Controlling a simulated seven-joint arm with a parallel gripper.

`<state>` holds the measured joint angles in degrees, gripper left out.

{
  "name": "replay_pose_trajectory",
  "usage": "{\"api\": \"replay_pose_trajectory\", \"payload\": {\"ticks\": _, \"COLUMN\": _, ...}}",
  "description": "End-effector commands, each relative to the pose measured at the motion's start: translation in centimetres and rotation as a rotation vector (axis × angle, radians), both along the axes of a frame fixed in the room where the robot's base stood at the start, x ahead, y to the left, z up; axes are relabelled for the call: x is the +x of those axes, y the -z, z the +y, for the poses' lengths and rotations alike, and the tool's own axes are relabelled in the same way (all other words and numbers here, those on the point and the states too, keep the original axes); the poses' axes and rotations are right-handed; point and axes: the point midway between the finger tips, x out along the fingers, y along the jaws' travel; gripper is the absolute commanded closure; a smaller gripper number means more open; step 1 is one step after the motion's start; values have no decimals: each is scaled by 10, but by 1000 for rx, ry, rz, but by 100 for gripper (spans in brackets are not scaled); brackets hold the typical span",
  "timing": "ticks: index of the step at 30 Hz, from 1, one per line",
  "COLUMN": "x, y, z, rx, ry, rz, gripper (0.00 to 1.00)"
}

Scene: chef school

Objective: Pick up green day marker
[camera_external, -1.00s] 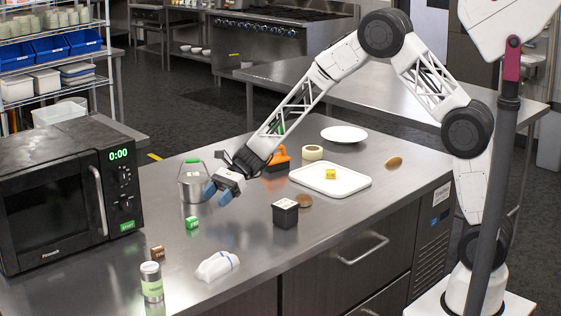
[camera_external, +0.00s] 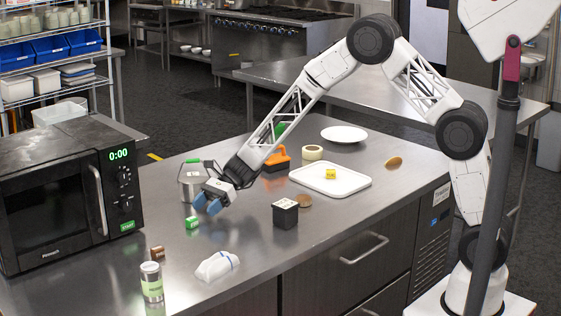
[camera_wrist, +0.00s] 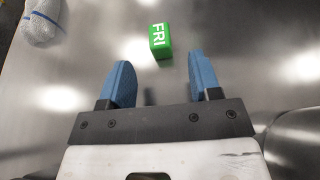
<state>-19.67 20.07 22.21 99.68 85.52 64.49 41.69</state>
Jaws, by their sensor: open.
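The green day marker (camera_external: 192,222) is a small green cube on the steel counter. In the wrist view the green day marker (camera_wrist: 160,41) shows white letters "FRI" on its face. My gripper (camera_external: 207,207) is open and empty, above the counter, a little to the right of the marker and apart from it. In the wrist view the blue fingers of my gripper (camera_wrist: 160,78) are spread, and the marker lies beyond their tips, roughly in line with the gap between them.
A metal pail (camera_external: 190,188) with a green handle stands just behind my gripper. A brown cube (camera_external: 157,252), a labelled can (camera_external: 151,282), a white cloth (camera_external: 217,265) and a black box (camera_external: 285,214) are around it. A microwave (camera_external: 50,200) stands left; a white tray (camera_external: 350,187) lies right.

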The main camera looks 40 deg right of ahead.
Motion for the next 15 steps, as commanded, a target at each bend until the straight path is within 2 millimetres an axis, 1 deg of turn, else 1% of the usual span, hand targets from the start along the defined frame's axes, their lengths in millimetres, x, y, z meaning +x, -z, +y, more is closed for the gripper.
{"api": "replay_pose_trajectory", "payload": {"ticks": 10, "x": 0, "y": 0, "z": 2, "rx": 0, "ry": -1, "rz": 0, "gripper": 43}}
{"api": "replay_pose_trajectory", "payload": {"ticks": 15, "x": -2, "y": 4, "z": 12, "rx": 0, "ry": -3, "rz": 0, "gripper": 43}}
